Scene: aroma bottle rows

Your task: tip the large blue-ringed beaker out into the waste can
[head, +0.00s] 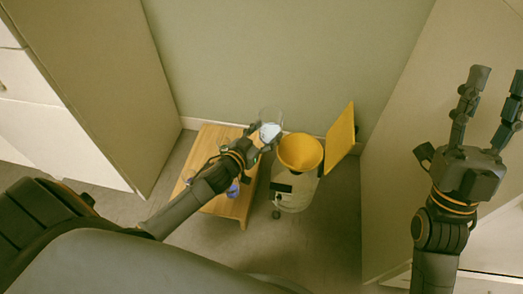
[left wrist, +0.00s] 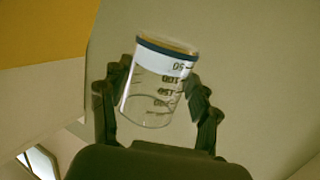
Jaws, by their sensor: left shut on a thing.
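The large beaker (left wrist: 157,92) is clear, with a dark blue ring near its rim and dark graduation marks. My left gripper (left wrist: 158,100) is shut on it, with fingers on both sides of its wall. In the left wrist view the beaker leans slightly. In the head view the beaker (head: 270,130) is partly behind my left gripper (head: 263,142), just left of the waste can's yellow funnel (head: 300,150). I cannot tell whether the pale area in it is liquid. The waste can (head: 293,193) is pale. My right gripper (head: 487,112) is open and empty, far right.
A yellow lid (head: 341,134) stands raised at the can's right. A low wooden table (head: 236,207) is left of the can, with small purple items (head: 233,189) partly hidden by my left arm. Walls close in behind and on the right. Floor in front is clear.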

